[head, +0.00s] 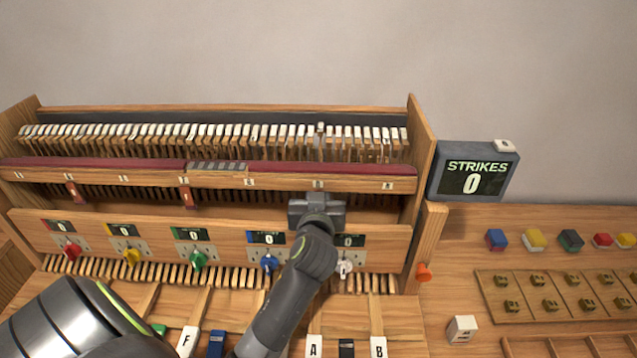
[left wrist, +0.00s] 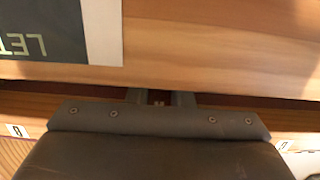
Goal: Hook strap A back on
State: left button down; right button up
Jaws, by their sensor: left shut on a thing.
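My left gripper (head: 318,212) reaches in from the bottom and is at the front rail, just under a small label (head: 318,185). In the left wrist view its two fingers (left wrist: 161,98) are close together with a small pale bit between them. This is probably the end of strap A, which is otherwise hidden by the gripper. Whether the strap is on its hook cannot be seen. The white key marked A (head: 314,346) is below, partly beside my arm. My right gripper is not in view.
Two red-brown straps hang from the rail at the left, one here (head: 73,193) and one here (head: 185,195). A wooden panel with coloured knobs and displays lies below the rail. An orange peg (head: 424,272) is at the right.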

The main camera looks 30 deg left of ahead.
pick_arm(q)
jog(key=shift+s+d+f+g+h+p, duration=0.3)
jog(key=shift+s+g+h+p, duration=0.35)
jog(key=shift+g+p, duration=0.85)
jog(key=shift+s+d+f+g+h+p, duration=0.35)
jog(key=shift+g+h+p, duration=0.6)
jog(key=shift+p, duration=0.9)
jog(key=shift+s+d+f+g+h+p, duration=0.25)
jog(key=shift+s+g+h+p, duration=0.35)
jog(key=shift+g+p, duration=0.95)
jog(key=c, duration=1.3)
grip_release()
jog(key=shift+w, duration=0.1)
jog(key=shift+r, duration=0.15)
